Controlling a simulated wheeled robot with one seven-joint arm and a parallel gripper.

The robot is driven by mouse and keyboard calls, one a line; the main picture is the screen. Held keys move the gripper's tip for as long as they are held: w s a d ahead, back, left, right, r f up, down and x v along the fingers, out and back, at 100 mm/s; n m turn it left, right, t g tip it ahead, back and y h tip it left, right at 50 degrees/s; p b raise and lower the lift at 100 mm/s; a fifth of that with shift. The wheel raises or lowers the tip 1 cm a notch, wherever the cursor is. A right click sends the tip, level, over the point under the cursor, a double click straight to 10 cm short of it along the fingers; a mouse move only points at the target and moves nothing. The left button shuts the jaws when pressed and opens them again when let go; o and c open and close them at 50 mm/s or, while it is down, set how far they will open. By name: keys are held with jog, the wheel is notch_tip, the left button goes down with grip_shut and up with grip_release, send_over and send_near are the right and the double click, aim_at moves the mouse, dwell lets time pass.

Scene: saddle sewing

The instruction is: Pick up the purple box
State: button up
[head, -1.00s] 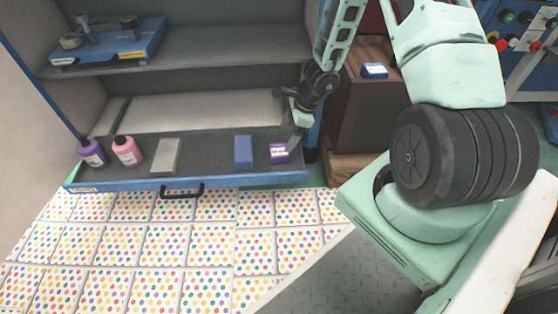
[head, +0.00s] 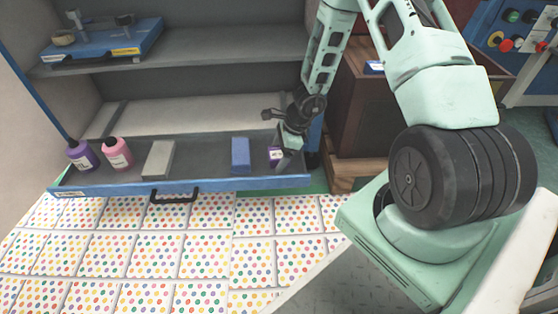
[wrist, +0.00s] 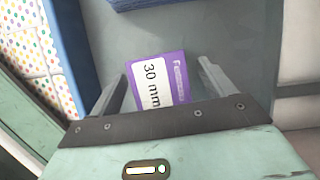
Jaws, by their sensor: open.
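The purple box (wrist: 160,80) has a white label reading "30 mm". In the wrist view it lies between the two open fingers of my gripper (wrist: 163,90), with a gap on the right side and little room on the left. In the head view the purple box (head: 274,154) sits at the right end of the open drawer (head: 205,180), partly hidden by my gripper (head: 284,152). My gripper points down at it and is empty.
A blue box (head: 240,154) stands left of the purple box. A grey block (head: 158,159), a pink bottle (head: 117,153) and a purple bottle (head: 81,154) stand further left. The drawer has a blue front edge and a black handle (head: 174,196). A brown cabinet (head: 360,115) stands to the right.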

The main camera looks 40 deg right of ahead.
jog(key=shift+r, duration=0.1)
jog(key=c, duration=1.1)
jog(key=shift+c, duration=0.2)
